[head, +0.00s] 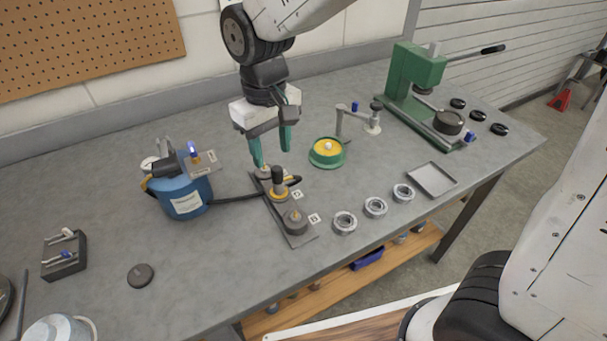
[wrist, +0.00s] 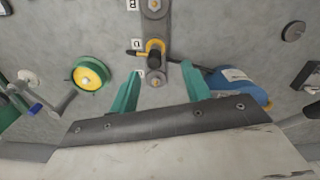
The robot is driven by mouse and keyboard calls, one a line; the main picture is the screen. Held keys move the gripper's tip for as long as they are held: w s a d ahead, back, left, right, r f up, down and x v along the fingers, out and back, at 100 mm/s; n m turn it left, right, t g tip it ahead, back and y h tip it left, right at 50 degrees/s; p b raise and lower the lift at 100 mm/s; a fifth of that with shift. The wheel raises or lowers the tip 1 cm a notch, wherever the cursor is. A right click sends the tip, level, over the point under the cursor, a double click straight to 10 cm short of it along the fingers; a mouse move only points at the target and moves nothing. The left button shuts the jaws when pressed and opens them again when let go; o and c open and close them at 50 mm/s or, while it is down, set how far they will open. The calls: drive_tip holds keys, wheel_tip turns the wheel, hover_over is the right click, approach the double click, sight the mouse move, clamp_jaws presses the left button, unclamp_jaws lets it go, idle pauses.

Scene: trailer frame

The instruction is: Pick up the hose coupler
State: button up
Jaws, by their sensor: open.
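What looks like the hose coupler (head: 279,192) is a yellow ring with a black upright part and a small side handle. It sits on the middle post of a grey plate (head: 294,238), where a dark hose ends. In the wrist view the coupler (wrist: 155,47) shows beyond the fingertips, between them from left to right. My gripper (head: 271,156) is open and empty, its green fingers pointing down over the plate's far end. In the wrist view my gripper (wrist: 160,82) has the plate's near post between its fingertips; I cannot tell the height gap.
A blue canister (head: 184,192) stands left of the plate, with the hose leading from it. A green dish (head: 327,161) and a small stand (head: 340,124) are to the right. Several metal rings (head: 345,222) lie near the front edge. A green press (head: 413,75) stands at back right.

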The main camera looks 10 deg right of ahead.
sight(276, 168)
drive_tip(key=f, duration=0.2)
drive_tip(key=w+f, duration=0.1)
drive_tip(key=f, duration=0.4)
drive_tip(key=shift+w+d, duration=0.15)
drive_tip(key=shift+d, duration=0.25)
drive_tip(key=shift+f, duration=0.35)
clamp_jaws()
